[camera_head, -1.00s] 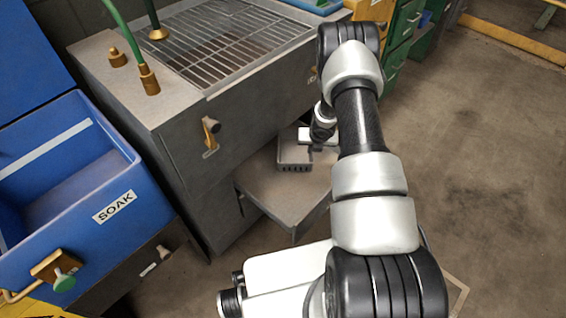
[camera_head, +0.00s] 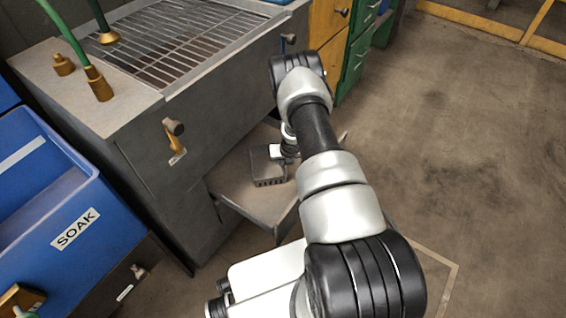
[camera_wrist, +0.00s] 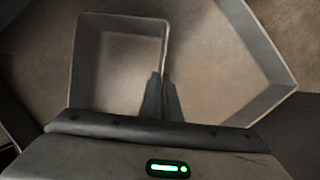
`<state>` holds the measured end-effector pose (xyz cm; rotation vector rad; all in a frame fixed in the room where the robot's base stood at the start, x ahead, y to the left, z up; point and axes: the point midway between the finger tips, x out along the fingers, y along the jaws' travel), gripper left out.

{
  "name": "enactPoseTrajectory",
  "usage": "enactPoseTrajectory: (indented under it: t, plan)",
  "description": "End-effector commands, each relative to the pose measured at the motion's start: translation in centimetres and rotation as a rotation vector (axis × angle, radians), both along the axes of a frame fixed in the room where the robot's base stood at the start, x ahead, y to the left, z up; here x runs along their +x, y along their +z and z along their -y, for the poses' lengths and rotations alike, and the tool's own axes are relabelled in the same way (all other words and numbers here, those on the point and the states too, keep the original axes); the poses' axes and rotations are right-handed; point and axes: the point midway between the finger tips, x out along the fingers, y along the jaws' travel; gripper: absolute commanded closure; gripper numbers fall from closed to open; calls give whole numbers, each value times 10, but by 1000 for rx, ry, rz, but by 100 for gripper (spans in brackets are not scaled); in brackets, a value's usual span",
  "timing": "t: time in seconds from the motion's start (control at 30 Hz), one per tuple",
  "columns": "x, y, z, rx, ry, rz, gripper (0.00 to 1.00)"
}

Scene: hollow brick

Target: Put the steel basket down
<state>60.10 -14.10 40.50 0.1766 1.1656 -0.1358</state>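The steel basket (camera_head: 268,167) is a small grey open box with slots along its near wall. In the head view it is over the grey pull-out tray (camera_head: 250,197) below the sink; I cannot tell for sure whether its bottom touches the tray. In the wrist view the basket (camera_wrist: 120,58) looks upright and empty. My gripper (camera_wrist: 163,85) is shut on the basket's wall, one finger inside and one outside. In the head view my gripper (camera_head: 283,152) is small and partly hidden by my arm.
The grey sink unit with a wire grid (camera_head: 185,42) stands above the tray. A blue bin marked SOAK (camera_head: 75,229) is at the left. Yellow and green cabinets (camera_head: 355,55) stand at the back. Open floor (camera_head: 470,150) lies to the right.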

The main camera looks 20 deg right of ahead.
Motion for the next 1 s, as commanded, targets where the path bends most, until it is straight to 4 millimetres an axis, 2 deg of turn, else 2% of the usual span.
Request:
enactPoseTrajectory:
  t: [0.23,0.37,0.7,0.87,1.0]
  plan:
    - [0,0,0,0,0,1,100]
    - [0,-1,0,-1,-1,0,78]
    - [0,2,0,0,-1,0,78]
    - [-7,22,-1,-1,2,-2,78]
    - [-19,52,-1,-1,1,0,78]
